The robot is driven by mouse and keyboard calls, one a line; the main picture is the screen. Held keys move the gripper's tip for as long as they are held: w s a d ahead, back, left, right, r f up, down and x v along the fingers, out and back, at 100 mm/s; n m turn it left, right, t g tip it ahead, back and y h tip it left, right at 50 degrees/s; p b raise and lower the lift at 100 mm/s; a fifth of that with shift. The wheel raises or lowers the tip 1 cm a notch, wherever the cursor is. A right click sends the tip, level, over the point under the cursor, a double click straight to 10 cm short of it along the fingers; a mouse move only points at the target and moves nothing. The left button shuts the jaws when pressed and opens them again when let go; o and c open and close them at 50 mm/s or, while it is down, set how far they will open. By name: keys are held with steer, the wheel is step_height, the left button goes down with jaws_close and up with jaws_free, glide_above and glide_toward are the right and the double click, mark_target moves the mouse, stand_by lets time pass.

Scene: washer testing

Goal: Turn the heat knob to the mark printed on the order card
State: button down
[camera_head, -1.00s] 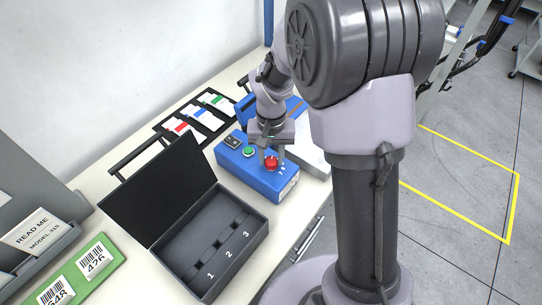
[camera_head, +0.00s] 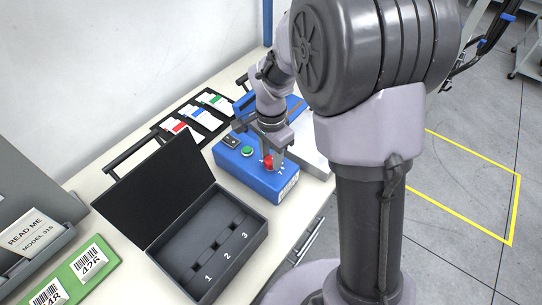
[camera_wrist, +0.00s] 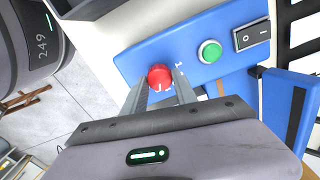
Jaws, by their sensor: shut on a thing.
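A red knob (camera_head: 268,162) sits on top of a blue box (camera_head: 243,177) on the bench. It also shows in the wrist view (camera_wrist: 160,77), with a small white pointer mark on it. White tick marks are printed on the box beside the knob, too small to read. My gripper (camera_wrist: 160,84) is shut on the red knob, one finger on each side. In the head view my gripper (camera_head: 272,158) comes down on the knob from above. A white card reading "READ ME MODEL 315" (camera_head: 27,231) stands at the left; I cannot tell whether it is the order card.
The blue box also has a green button (camera_wrist: 209,51) and a black rocker switch (camera_wrist: 251,34). An open black case (camera_head: 217,262) with slots 1, 2, 3 lies in front. A green board (camera_head: 74,268) with barcode labels and a black card rack (camera_head: 192,122) are nearby.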

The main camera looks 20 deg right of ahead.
mark_target(271, 159)
steer(key=shift+m, duration=0.6)
steer(key=c, duration=1)
jaws_free()
steer(key=shift+o, duration=0.2)
step_height(271, 159, up, 18)
steer(key=p, duration=0.7)
steer(key=shift+f, duration=0.25)
